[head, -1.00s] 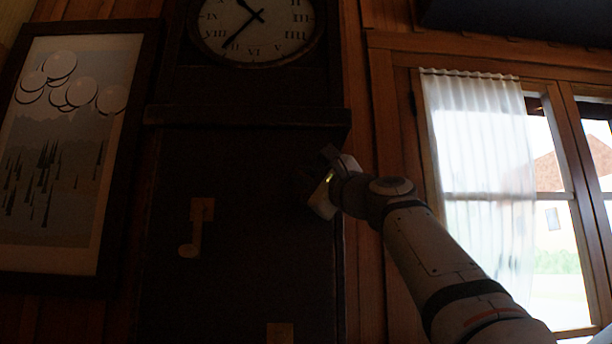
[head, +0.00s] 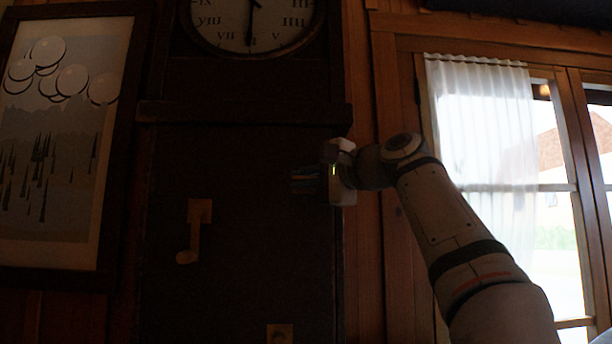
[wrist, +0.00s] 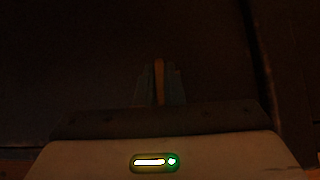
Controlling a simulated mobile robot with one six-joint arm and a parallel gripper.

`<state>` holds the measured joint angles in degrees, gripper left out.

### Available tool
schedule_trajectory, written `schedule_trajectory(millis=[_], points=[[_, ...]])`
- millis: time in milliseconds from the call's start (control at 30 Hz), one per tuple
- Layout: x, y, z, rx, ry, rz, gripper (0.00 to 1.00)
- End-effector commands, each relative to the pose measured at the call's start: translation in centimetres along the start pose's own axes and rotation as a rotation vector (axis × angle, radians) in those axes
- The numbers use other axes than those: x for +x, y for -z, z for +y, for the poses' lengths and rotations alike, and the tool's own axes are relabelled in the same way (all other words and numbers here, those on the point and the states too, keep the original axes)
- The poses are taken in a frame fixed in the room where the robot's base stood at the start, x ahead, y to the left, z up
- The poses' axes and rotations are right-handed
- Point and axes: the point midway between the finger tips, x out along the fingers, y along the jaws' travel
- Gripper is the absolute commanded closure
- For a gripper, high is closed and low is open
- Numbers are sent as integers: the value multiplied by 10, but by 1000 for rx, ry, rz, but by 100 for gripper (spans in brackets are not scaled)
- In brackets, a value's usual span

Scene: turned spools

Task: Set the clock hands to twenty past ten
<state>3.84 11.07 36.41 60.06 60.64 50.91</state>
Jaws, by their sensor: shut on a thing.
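The clock face (head: 225,20) is at the top of the head view, its upper part cut off by the frame. The long hand (head: 250,28) points straight down at VI. The short hand is mostly out of the frame. The clock stands in a tall dark case (head: 235,230). My gripper (head: 298,181) is in front of the case's right part, below its ledge, with fingers pointing left. In the wrist view my gripper (wrist: 159,85) is shut on a thin orange-brown strip (wrist: 159,80). Darkness hides what the strip belongs to.
A brass plate with a hanging rounded piece (head: 198,212) is on the case front, left of my gripper. Another plate (head: 279,334) is lower down. The case's ledge (head: 245,113) juts out above. A framed picture (head: 65,150) hangs left; a curtained window (head: 490,170) is right.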

Motion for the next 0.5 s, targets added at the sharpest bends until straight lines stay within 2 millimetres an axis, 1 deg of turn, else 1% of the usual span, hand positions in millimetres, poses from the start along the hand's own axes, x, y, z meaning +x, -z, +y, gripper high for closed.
schedule_trajectory(millis=[500], points=[[1,0,2,-28,-31,-2,100]])
